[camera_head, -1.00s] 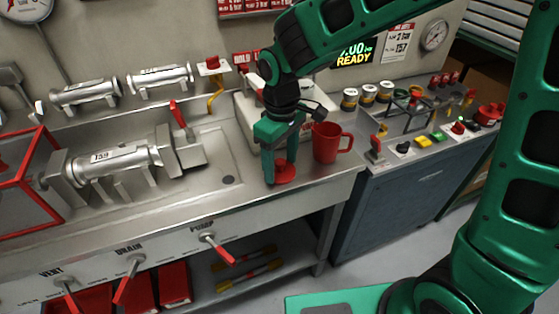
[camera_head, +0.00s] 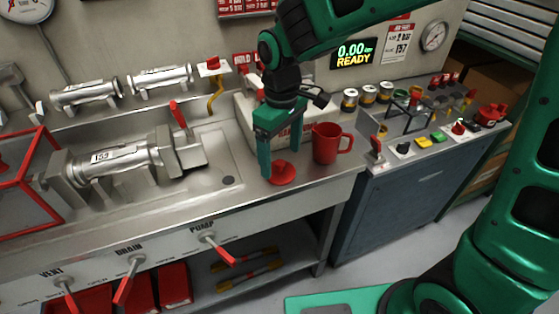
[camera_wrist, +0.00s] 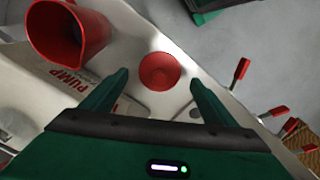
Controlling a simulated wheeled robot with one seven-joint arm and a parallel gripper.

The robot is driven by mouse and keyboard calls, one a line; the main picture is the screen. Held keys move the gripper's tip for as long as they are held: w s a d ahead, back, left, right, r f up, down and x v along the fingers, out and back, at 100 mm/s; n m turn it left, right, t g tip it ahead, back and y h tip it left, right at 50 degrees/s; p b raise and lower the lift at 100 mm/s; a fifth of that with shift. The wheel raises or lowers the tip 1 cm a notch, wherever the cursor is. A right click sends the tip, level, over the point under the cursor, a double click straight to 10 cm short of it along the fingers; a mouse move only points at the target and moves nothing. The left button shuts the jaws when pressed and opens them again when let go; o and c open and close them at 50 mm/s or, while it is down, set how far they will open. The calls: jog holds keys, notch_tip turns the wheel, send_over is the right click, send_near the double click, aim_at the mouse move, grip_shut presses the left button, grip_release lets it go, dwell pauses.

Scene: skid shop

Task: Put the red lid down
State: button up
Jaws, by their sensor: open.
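The red lid (camera_head: 282,173) lies flat on the steel bench top, left of the red jug. In the wrist view the lid (camera_wrist: 160,71) shows as a round red disc beyond the fingertips, in the gap between them. My gripper (camera_head: 281,162) is open and points down over the lid, with a finger on either side of it. The fingers look clear of the lid, and nothing is held. In the wrist view both fingers of my gripper (camera_wrist: 161,75) are spread wide.
A red jug (camera_head: 327,144) stands close to the right of my gripper. A white box (camera_head: 245,118) is behind it. A steel cylinder fixture (camera_head: 110,160) stands left on the bench. The bench's front edge, with red-handled levers (camera_head: 222,253) below, is near the lid.

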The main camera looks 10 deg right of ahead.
aim_at(281, 163)
notch_tip(281, 163, up, 9)
dwell(0.3)
jog(key=shift+f, duration=0.1)
jog(key=s+d+m, duration=0.3)
jog(key=d+m, duration=0.1)
jog(key=d, duration=0.7)
jog(key=s+d+m, duration=0.2)
jog(key=d+m, duration=0.2)
jog(key=d, duration=0.8)
jog(key=s+d+f+m, duration=0.2)
jog(key=s+d+m, duration=0.1)
jog(key=s+d, duration=0.3)
jog(key=s+d+f+m, duration=0.2)
jog(key=s+d+m, duration=0.2)
jog(key=s, duration=0.6)
jog(key=shift+d+f+m, duration=0.3)
jog(key=shift+d+f, duration=0.1)
jog(key=shift+d, duration=0.6)
jog(key=shift+w, duration=0.1)
